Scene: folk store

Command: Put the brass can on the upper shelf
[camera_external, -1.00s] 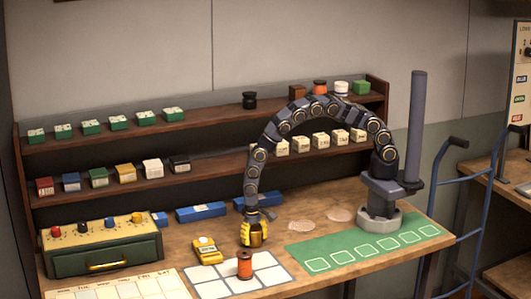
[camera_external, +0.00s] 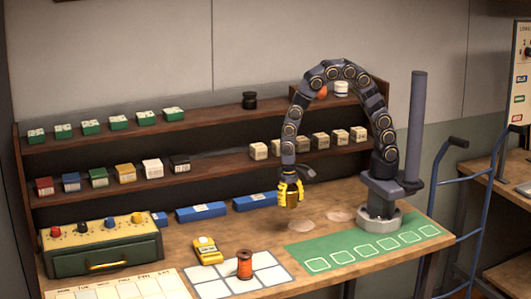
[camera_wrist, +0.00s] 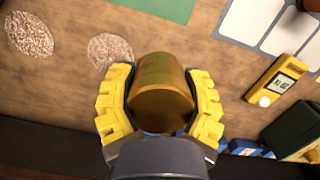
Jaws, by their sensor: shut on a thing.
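My gripper (camera_external: 290,190) has yellow fingers and is shut on the brass can (camera_external: 292,199). It holds the can upright, and the can looks raised above the bench, in front of the shelves. In the wrist view the brass can (camera_wrist: 162,92) sits between the two yellow fingers of my gripper (camera_wrist: 161,100), which touch its sides. The upper shelf (camera_external: 210,131) runs along the wall behind. It holds several green boxes (camera_external: 92,127) at left and a black round thing (camera_external: 249,100) near the middle. My arm hides part of its right end.
The lower shelf (camera_external: 215,174) holds coloured and cream boxes. Blue boxes (camera_external: 201,212) lie on the bench below. A copper-coloured spool (camera_external: 244,264) stands on a white grid mat, beside a yellow meter (camera_external: 207,251). The upper shelf has bare stretches beside the black thing.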

